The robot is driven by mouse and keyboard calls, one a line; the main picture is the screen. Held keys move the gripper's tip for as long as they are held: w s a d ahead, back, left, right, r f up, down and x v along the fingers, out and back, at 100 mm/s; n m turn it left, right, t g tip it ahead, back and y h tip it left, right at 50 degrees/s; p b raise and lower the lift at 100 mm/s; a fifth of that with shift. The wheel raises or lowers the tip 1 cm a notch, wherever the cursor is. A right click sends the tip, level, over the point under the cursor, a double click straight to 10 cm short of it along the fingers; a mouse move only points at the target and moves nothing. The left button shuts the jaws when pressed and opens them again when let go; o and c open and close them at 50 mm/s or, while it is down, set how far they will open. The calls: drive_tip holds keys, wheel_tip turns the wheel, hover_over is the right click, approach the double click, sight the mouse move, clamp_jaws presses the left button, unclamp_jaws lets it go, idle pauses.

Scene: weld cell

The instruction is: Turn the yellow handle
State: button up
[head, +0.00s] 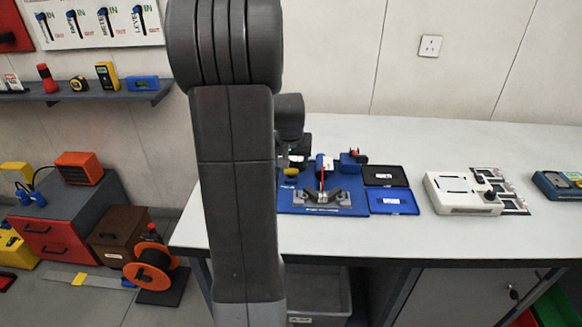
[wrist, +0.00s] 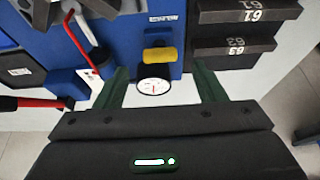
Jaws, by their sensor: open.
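The yellow handle (wrist: 160,54) is a short bar lying crosswise on a blue panel (wrist: 166,28) in the wrist view. A round white gauge (wrist: 154,86) with a red needle sits just below it. My gripper (wrist: 161,87) is open and empty. Its two dark green fingers stand wide apart, left and right of the gauge, and the handle lies between their lines, just beyond the tips. In the head view the yellow handle (head: 291,172) is a small patch beside my arm, which hides much around it.
A red rod (wrist: 77,38) and a red-handled tool (wrist: 28,103) lie to the left.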

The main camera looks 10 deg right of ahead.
sight(291, 170)
drive_tip(key=shift+x, duration=2)
drive_tip(key=c, duration=1)
